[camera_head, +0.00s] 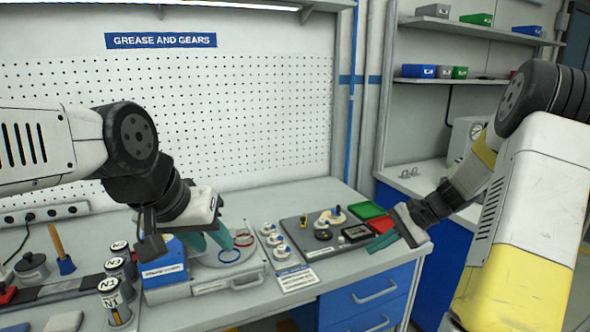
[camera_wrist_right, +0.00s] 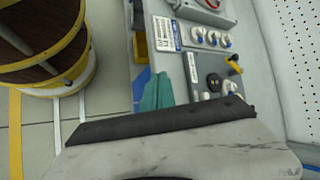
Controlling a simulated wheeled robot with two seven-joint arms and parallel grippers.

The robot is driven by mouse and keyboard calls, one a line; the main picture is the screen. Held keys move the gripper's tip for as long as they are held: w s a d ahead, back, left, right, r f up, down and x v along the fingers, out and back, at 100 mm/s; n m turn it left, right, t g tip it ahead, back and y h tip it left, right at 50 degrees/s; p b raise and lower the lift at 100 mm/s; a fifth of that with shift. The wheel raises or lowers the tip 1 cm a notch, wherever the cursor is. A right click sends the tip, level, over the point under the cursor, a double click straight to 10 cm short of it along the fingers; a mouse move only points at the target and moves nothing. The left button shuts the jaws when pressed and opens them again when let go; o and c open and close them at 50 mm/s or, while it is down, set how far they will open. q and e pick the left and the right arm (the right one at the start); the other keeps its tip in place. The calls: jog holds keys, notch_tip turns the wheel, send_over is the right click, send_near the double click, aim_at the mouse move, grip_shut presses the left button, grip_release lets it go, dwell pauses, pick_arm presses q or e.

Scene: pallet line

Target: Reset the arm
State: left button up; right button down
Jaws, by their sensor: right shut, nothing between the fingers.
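My left gripper (camera_head: 209,240) hangs over the grey round plate (camera_head: 222,257) on the workbench, its two teal fingers apart. I cannot tell whether the fingers touch the plate. My right gripper (camera_head: 382,242) is near the bench's front right edge, beside the dark parts board. Its teal fingers are shut and empty; they also show in the right wrist view (camera_wrist_right: 156,92).
The parts board (camera_head: 310,222) holds small gears and knobs. Grease cans (camera_head: 115,300) stand at the left. Blue drawers (camera_head: 372,297) are below. A barrel (camera_wrist_right: 45,50) stands on the floor.

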jog(key=s+a+r+n+t+h, duration=0.1)
jog(key=s+a+r+n+h, duration=0.1)
jog(key=s+r, duration=0.3)
jog(key=s+a+r+n+t+h, duration=0.2)
jog(key=s+r+n, duration=0.3)
jog(key=s, duration=0.4)
jog(key=s+a+r+n+t+h, duration=0.1)
jog(key=s+a+r+n+h, duration=0.1)
jog(key=s+r, duration=0.5)
jog(key=shift+s+a+r+n+h, duration=0.25)
jog(key=shift+s+a+n, duration=0.2)
jog(key=shift+a+n, duration=0.5)
jog(key=shift+d, duration=0.15)
